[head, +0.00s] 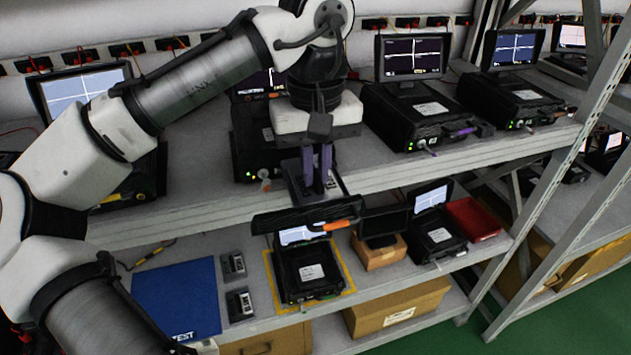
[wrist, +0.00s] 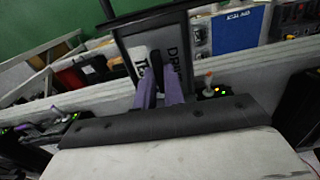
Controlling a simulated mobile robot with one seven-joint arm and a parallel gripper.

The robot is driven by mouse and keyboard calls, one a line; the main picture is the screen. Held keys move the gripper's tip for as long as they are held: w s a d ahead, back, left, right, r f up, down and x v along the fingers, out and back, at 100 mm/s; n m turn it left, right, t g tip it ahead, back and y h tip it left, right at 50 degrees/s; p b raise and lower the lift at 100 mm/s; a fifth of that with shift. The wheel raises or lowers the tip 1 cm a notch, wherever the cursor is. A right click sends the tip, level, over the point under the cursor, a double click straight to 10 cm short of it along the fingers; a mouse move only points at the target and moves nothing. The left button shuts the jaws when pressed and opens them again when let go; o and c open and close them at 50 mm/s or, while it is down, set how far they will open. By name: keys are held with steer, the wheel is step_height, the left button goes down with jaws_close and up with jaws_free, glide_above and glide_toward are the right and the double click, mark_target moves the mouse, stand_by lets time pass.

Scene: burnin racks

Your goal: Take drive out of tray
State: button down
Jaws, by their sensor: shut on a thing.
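My gripper (head: 318,183) hangs in front of the upper shelf edge, its purple fingers pointing down. It is shut on a dark, narrow thing that looks like the drive (wrist: 157,66), mostly hidden between the fingers. In the wrist view the fingers (wrist: 160,88) reach over a dark-framed tray (wrist: 122,46) with pale and grey areas and partly hidden lettering. The tray's black front with an orange handle (head: 340,225) shows below the gripper in the head view. I cannot tell whether the drive still touches the tray.
Black test units with screens (head: 413,58) line the upper shelf. Below are another unit (head: 308,272) inside a yellow outline, two small labelled drives (head: 233,266) (head: 240,303), a blue mat (head: 178,298) and a red bin (head: 472,218). Open air lies before the shelf edge.

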mark_target(316, 174)
steer(key=shift+r, duration=0.45)
step_height(316, 174, up, 2)
steer(key=shift+r+b, duration=0.1)
steer(key=shift+b, duration=0.55)
steer(key=s+d+r, duration=0.2)
steer(key=s, duration=0.6)
steer(key=s+d+r+b, duration=0.1)
steer(key=s+d+r, duration=0.1)
steer(key=s, duration=0.7)
steer(key=shift+d, duration=0.8)
steer(key=shift+f, duration=0.1)
